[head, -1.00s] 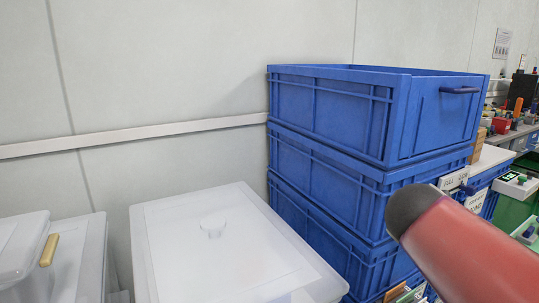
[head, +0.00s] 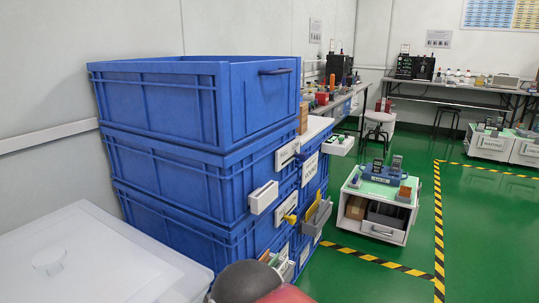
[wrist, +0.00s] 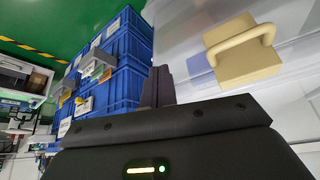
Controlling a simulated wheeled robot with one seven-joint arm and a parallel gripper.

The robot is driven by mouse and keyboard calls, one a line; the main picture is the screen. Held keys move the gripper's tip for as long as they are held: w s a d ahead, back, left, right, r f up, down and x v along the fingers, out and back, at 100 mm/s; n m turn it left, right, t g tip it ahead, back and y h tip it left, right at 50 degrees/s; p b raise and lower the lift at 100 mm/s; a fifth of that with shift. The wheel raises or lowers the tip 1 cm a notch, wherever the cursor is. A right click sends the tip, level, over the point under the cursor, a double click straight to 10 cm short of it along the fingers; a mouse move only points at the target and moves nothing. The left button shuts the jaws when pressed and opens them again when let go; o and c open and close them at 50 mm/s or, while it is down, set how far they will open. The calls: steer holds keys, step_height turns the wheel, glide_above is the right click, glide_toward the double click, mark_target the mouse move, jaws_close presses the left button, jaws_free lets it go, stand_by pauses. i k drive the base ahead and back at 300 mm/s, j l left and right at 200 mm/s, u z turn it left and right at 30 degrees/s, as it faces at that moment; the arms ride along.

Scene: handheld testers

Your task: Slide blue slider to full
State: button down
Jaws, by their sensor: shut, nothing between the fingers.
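I cannot make out a blue slider in either view. Handheld testers (head: 396,163) stand on a blue base (head: 378,173) on top of a small white cart (head: 375,230) in the head view. They are too small to show any slider. My gripper (wrist: 157,84) shows in the wrist view with its dark fingers together and nothing between them. It is in the air near a clear lidded box with a tan handle (wrist: 242,50), well away from the cart. The fingers do not show in the head view.
A translucent white box (head: 100,262) is at the lower left. Workbenches (head: 455,89) line the back. Green floor (head: 480,235) with striped tape is open at right.

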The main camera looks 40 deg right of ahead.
mark_target(302, 157)
steer(key=z, duration=1.35)
steer(key=i+l+z, duration=0.1)
steer(key=i, duration=0.4)
steer(key=i+l+z, duration=0.15)
steer(key=i+l, duration=0.15)
steer(key=i, duration=0.15)
